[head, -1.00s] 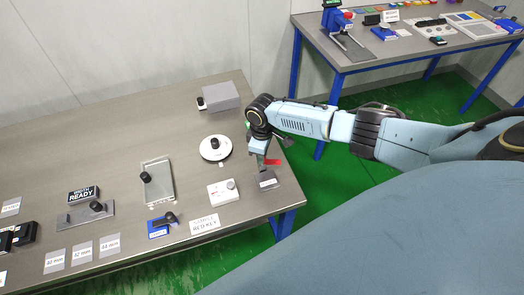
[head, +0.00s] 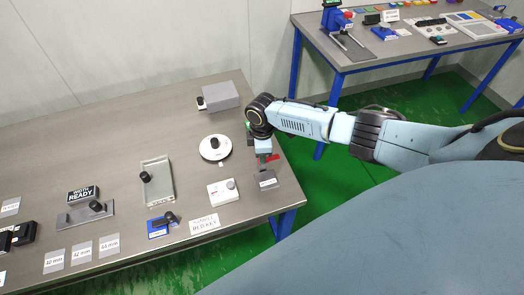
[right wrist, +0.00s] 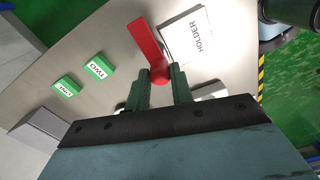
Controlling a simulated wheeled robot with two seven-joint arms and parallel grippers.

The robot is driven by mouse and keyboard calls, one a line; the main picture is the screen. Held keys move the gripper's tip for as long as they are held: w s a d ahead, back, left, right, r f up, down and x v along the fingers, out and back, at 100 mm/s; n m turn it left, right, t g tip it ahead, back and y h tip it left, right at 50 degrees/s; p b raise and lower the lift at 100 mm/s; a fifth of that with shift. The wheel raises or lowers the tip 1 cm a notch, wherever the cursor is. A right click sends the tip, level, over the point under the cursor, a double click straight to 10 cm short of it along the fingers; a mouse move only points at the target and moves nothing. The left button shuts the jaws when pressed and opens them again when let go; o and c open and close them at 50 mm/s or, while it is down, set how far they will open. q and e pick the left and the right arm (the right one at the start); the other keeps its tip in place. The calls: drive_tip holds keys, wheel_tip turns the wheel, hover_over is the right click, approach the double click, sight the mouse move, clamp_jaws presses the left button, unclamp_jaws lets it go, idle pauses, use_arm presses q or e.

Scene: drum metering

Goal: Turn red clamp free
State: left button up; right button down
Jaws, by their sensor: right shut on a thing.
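The red clamp (right wrist: 147,42) shows in the right wrist view as a flat red lever with a rounded hub. My right gripper (right wrist: 160,75) is shut on it, with its green fingers on both sides of the hub. The lever sticks out past the fingertips, up and to the left. Beside it is a white label reading HOLDER (right wrist: 190,36). My left gripper is not in view.
A grey box (head: 221,96) lies farther back. Two green blocks, one marked TWO (right wrist: 100,66), show in the right wrist view.

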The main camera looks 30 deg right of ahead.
drive_tip(key=c, duration=1.2)
unclamp_jaws()
wheel_tip(320, 180, up, 13)
drive_tip(key=shift+r, duration=0.2)
